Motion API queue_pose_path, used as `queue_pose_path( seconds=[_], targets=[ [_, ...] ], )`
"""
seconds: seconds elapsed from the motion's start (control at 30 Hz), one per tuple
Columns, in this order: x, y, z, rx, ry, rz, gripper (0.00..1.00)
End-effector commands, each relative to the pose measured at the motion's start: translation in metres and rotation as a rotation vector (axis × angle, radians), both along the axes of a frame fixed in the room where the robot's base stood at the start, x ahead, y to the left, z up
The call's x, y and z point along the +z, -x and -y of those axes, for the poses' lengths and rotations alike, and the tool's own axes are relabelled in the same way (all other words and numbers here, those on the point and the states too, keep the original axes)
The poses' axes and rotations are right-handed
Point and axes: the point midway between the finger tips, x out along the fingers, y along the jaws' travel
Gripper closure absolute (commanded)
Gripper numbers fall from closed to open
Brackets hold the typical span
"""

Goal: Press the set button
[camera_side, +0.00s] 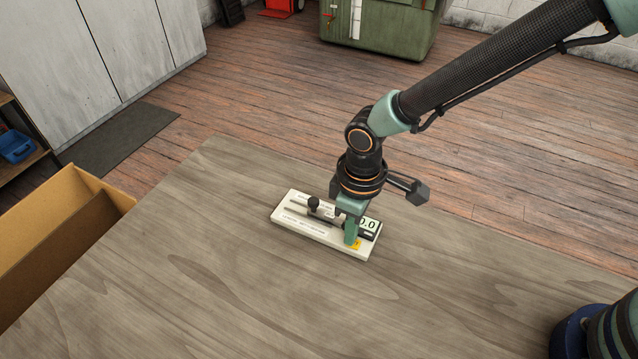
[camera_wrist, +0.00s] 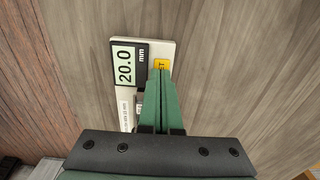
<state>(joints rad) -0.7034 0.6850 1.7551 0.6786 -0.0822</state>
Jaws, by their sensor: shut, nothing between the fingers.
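A white gauge plate (camera_side: 285,216) lies on the table, with a black sliding knob (camera_side: 314,203) and a digital display (camera_side: 370,225). In the wrist view the display (camera_wrist: 125,67) reads 20.0 mm. The yellow set button (camera_side: 357,244) is at the plate's right end, and it also shows in the wrist view (camera_wrist: 162,63), with its lettering partly covered by my fingers. My gripper (camera_side: 350,240) is shut and empty, pointing down with its tips at the button. The green fingertips also show in the wrist view (camera_wrist: 160,74). I cannot tell whether they touch the button.
The wooden table (camera_side: 210,240) is clear around the plate. A cardboard box (camera_side: 60,230) stands at the left edge. A green cabinet (camera_side: 380,30) and grey lockers (camera_side: 90,50) stand well behind, on the floor.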

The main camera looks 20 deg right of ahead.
Motion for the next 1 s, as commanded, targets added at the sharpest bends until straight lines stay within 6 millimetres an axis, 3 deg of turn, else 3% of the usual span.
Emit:
queue_pose_path(
  seconds=[0.07, 0.6, 0.8, 1.0],
  targets=[
    [0.007, 0.004, 0.004, -0.001, 0.012, -0.013, 1.0],
    [0.119, -0.001, -0.001, 0.0, -0.001, 0.001, 1.0],
    [0.137, 0.0, 0.0, 0.0, 0.001, -0.001, 1.0],
    [0.14, 0.0, 0.0, 0.0, 0.001, -0.001, 1.0]
  ],
)
